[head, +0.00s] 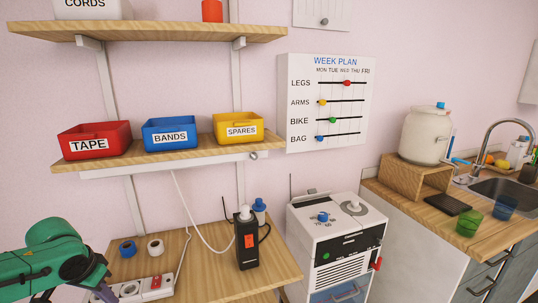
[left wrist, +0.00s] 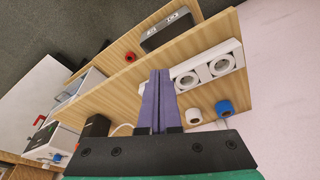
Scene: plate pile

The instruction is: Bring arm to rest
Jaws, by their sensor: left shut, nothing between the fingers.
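My left arm, green, comes in at the lower left of the head view. In the left wrist view my left gripper (left wrist: 160,76) has its two purple fingers pressed together with nothing between them. The fingers are over the wooden table (left wrist: 120,93), close to a white power strip (left wrist: 208,66). How far they are above the table I cannot tell. My right gripper is in neither view.
On the table (head: 208,270) are a blue tape roll (head: 127,248), a white tape roll (head: 155,248) and a black device (head: 247,245). Red (head: 95,140), blue (head: 170,135) and yellow (head: 238,127) bins stand on the shelf above. A white cabinet (head: 335,245) stands to the right.

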